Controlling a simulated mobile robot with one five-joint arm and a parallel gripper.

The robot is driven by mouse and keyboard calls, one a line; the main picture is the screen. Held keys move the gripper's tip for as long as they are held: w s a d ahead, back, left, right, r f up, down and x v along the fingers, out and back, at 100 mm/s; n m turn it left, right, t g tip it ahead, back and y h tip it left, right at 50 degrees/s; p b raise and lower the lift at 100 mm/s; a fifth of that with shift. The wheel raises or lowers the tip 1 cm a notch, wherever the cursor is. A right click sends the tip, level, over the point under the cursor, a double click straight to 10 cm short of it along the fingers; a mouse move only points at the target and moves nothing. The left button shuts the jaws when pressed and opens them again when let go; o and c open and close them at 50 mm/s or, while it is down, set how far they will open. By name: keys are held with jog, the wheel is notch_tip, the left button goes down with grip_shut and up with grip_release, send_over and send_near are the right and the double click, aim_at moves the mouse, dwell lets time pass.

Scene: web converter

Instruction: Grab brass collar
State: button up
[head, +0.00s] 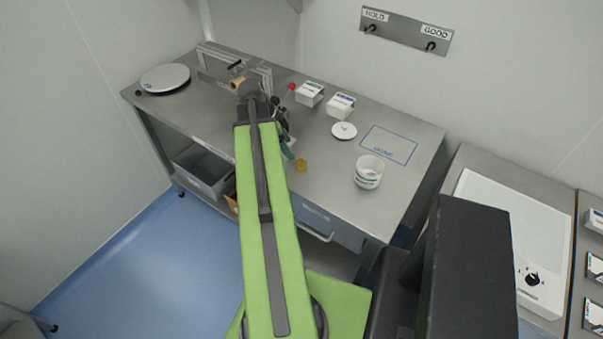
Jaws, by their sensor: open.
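A small brass-coloured ring (301,165), which looks like the brass collar, lies on the steel bench (335,185) near its front edge. My green arm reaches over the bench from below. My gripper (287,147) hangs just left of and behind the collar in the picture, apart from it. The jaws are small and partly hidden by my arm, and I see nothing held in them. A tan cylindrical piece (238,84) shows by the metal frame (258,76) at the back; I cannot tell its material.
A white tub (368,173) stands right of the collar. A white lid (344,131), two small boxes (309,94) (340,105) and a blue-outlined "GOOD" area (389,145) lie behind. A red-tipped lever (291,87) rises near my gripper. A round scale (165,77) sits far left.

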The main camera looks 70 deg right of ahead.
aim_at(301, 163)
jog(key=b+x, duration=0.3)
jog(key=x, duration=0.1)
jog(key=shift+f, duration=0.4)
jog(key=shift+s+d+f+b, duration=0.15)
jog(key=shift+f+b, duration=0.15)
jog(key=shift+r, duration=0.1)
jog(key=b+x, duration=0.4)
jog(key=x, duration=0.1)
jog(key=shift+s+d+b, duration=0.1)
jog(key=shift+d+b, duration=0.2)
jog(key=shift+d, duration=0.05)
grip_shut()
